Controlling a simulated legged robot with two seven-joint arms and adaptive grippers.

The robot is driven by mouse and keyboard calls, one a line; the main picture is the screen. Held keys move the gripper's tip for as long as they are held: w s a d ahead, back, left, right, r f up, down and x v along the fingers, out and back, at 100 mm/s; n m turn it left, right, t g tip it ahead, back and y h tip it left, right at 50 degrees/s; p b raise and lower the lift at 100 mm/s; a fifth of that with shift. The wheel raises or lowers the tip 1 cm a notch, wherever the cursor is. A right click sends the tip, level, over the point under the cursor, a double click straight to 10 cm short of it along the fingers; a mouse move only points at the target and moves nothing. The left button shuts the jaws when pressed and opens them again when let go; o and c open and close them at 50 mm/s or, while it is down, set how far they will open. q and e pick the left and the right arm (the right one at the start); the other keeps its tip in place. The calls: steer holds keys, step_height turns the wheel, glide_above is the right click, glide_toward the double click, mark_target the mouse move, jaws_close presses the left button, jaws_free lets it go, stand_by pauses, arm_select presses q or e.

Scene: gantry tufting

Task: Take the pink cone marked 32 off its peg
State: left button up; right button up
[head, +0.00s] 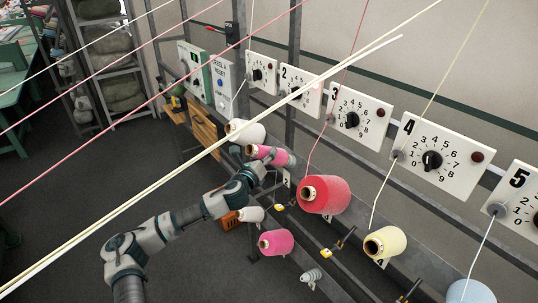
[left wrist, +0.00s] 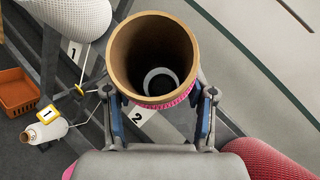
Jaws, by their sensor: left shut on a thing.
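My left gripper (head: 262,172) is shut on a pink cone (head: 270,154) in the upper row, between a white cone and a red cone. In the left wrist view my left gripper (left wrist: 160,118) has a finger on each side of this cone, and I look into its brown core (left wrist: 153,30). A pale ring shows deep inside the core; I cannot tell whether the peg is still in it. Another pink cone (head: 276,243) sits in the lower row. No 32 is readable on either pink cone. My right gripper is not in view.
Close by are a white cone (head: 244,131) and a red cone (head: 325,194). A yellow cone (head: 386,243) stands further right. Strands of yarn cross above my arm. Numbered dial panels (head: 303,90) line the rail behind. An orange crate (left wrist: 16,92) lies low at left.

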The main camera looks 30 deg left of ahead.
mark_target(247, 150)
arm_select(q)
steer(key=shift+s+a+r+p, duration=0.35)
steer(key=shift+s+r+p, duration=0.25)
steer(key=shift+s, duration=0.25)
steer(key=shift+s+a+r+p, duration=0.35)
steer(key=shift+s+r+p, duration=0.1)
steer(key=shift+s+r, duration=0.35)
steer(key=shift+s+a+r+p, duration=0.35)
steer(key=shift+s+r, duration=0.15)
steer(key=shift+s, duration=0.25)
steer(key=shift+s+a+r+p, duration=0.3)
steer(key=shift+s+r, duration=0.15)
steer(key=shift+s, duration=0.3)
steer(key=shift+s+a+r, duration=0.15)
steer(key=shift+s+r, duration=0.25)
steer(key=shift+s, duration=0.15)
